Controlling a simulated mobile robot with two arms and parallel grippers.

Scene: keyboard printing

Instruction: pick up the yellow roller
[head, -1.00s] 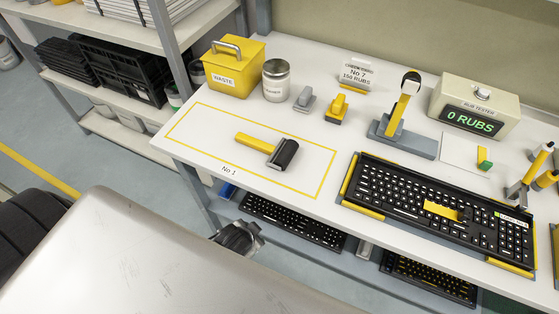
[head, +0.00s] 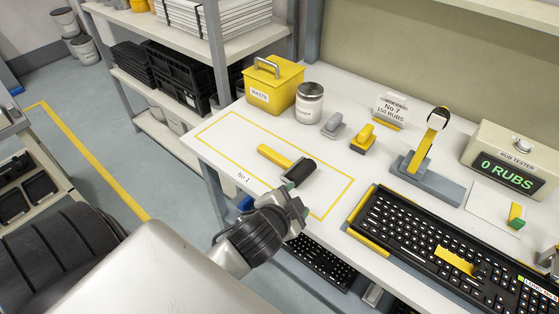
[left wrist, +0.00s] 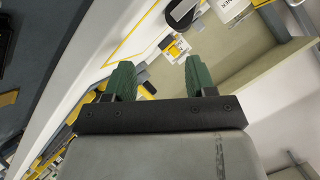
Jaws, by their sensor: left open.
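The yellow roller (head: 275,156) lies on the white table inside the yellow-outlined area marked No 1. Its yellow handle points up and left, and its black drum (head: 300,173) is toward the lower right. My left gripper (head: 297,200) is just in front of the drum at the table's front edge, apart from the handle. Its green fingers stand open in the left wrist view (left wrist: 160,78), with nothing held between them. I cannot make out the roller clearly in that view. My right gripper is not in view.
A yellow waste box (head: 273,88), a jar (head: 309,102) and two small stamp-like blocks stand behind the outline. A black keyboard (head: 450,245), a grey stand (head: 425,180) and the rub tester (head: 512,160) are to the right. The outlined area is otherwise clear.

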